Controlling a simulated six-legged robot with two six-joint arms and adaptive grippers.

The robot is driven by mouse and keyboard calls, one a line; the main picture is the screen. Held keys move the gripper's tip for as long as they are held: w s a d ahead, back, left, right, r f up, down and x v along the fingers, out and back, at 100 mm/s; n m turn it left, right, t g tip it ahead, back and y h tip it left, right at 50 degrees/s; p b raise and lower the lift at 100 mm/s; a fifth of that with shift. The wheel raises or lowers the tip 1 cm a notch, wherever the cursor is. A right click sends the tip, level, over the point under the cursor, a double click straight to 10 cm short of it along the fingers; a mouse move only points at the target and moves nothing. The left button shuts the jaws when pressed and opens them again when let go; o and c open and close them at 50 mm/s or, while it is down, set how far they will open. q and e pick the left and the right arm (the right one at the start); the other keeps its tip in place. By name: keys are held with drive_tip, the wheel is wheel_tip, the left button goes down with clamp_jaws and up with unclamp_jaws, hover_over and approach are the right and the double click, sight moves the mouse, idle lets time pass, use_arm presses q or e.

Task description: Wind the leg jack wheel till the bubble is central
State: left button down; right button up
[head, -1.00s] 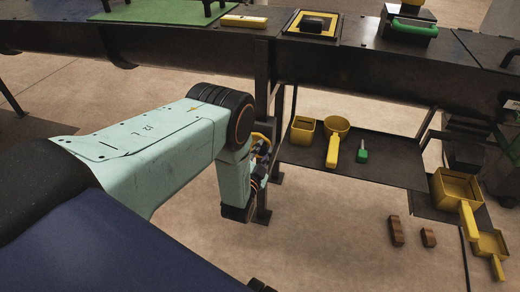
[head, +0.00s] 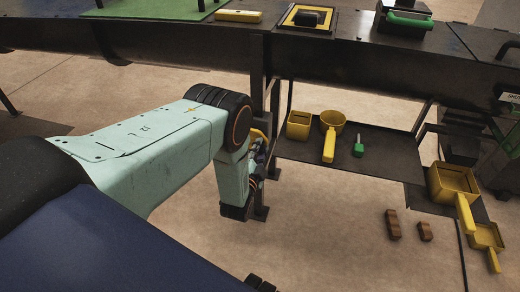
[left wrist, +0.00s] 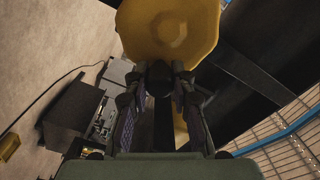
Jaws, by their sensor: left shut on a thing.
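The yellow jack wheel (left wrist: 172,28) fills the top of the left wrist view, with a lobed rim. A dark round knob (left wrist: 159,78) stands in front of it. My left gripper (left wrist: 160,88) is closed with its fingers on either side of this knob. In the head view my left arm hides most of the wheel, and only a yellow sliver (head: 264,134) shows beside the bench leg. A yellow bar (head: 238,16), perhaps the level, lies on the bench top. Its bubble is too small to make out. My right gripper is not in view.
The dark bench (head: 340,62) runs across the back. A low dark shelf (head: 390,148) holds a yellow box (head: 299,124), a yellow scoop (head: 329,145) and a green-handled tool (head: 358,147). Brown blocks (head: 393,224) lie on the open floor, with yellow pans (head: 455,184) at right.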

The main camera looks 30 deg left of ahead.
use_arm(q)
drive_tip(key=c, duration=1.1)
unclamp_jaws()
drive_tip(key=v, duration=1.2)
